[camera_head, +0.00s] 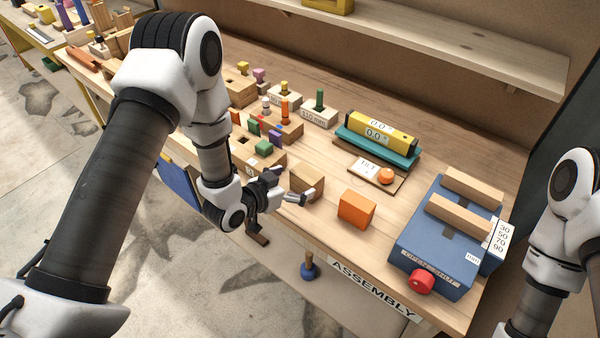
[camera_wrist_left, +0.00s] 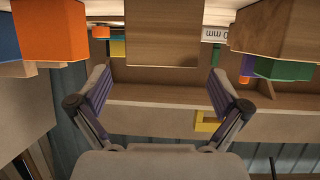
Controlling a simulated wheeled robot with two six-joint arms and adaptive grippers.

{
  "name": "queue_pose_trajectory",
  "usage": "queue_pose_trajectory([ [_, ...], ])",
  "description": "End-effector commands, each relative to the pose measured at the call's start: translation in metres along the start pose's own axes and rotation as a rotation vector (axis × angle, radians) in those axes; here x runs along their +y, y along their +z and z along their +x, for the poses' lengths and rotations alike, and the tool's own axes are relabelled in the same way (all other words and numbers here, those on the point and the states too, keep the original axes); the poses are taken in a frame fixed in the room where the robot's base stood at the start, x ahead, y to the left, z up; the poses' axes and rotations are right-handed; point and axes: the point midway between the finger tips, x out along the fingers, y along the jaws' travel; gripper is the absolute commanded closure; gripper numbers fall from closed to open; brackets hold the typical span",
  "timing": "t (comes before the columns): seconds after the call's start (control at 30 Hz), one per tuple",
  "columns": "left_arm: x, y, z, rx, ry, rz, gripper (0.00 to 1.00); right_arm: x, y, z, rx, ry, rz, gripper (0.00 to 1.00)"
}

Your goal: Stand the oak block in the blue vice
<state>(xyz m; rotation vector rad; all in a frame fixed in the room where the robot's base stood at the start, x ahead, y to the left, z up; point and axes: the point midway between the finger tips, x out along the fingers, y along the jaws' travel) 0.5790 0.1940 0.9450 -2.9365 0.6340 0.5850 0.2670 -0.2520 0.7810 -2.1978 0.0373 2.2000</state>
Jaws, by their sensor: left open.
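The oak block (camera_head: 307,180), a plain wooden block, sits near the front edge of the bench. My left gripper (camera_head: 291,185) is open at its left side, with the fingers pointing toward it. In the left wrist view the oak block (camera_wrist_left: 162,35) shows ahead, between the lines of the two spread fingers (camera_wrist_left: 158,82); I cannot tell whether they touch it. The blue vice (camera_head: 425,245) stands at the right end of the bench, with two pale wooden jaws (camera_head: 460,217), a gap between them and a red knob (camera_head: 422,280) in front. My right gripper is out of view.
An orange block (camera_head: 357,209) stands between the oak block and the vice. A tile board (camera_head: 377,174) with an orange disc and a yellow level (camera_head: 381,134) on a teal base lie behind. Wooden holders (camera_head: 260,155) with coloured pegs and blocks crowd the left.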

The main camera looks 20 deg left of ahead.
Motion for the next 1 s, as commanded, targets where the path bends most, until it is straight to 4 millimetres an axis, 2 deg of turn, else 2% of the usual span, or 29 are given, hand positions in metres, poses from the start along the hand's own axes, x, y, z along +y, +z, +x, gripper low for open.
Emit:
queue_pose_trajectory([
  [0.17,-0.003,-0.011,0.027,0.002,0.0,0.003,0.0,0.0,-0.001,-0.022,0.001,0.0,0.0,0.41],
  [0.3,-0.003,-0.008,0.049,0.001,0.0,0.002,0.0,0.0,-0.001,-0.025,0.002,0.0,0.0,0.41],
  [0.53,-0.004,-0.006,0.052,0.002,-0.001,-0.001,0.0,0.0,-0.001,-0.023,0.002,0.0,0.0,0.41],
  [0.67,-0.004,-0.006,0.051,0.002,-0.001,-0.001,0.46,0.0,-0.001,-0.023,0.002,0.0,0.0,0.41],
  [0.7,-0.004,-0.006,0.051,0.002,-0.002,-0.001,0.6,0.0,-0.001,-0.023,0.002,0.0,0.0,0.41],
  [0.77,-0.004,-0.006,0.051,0.002,-0.001,-0.001,0.61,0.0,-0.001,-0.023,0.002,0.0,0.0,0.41],
  [0.8,-0.004,-0.006,0.051,0.003,-0.002,0.0,0.68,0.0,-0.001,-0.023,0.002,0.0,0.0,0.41],
  [1.0,-0.004,-0.006,0.051,0.002,-0.001,0.0,0.68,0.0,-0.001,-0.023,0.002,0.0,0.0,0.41],
])
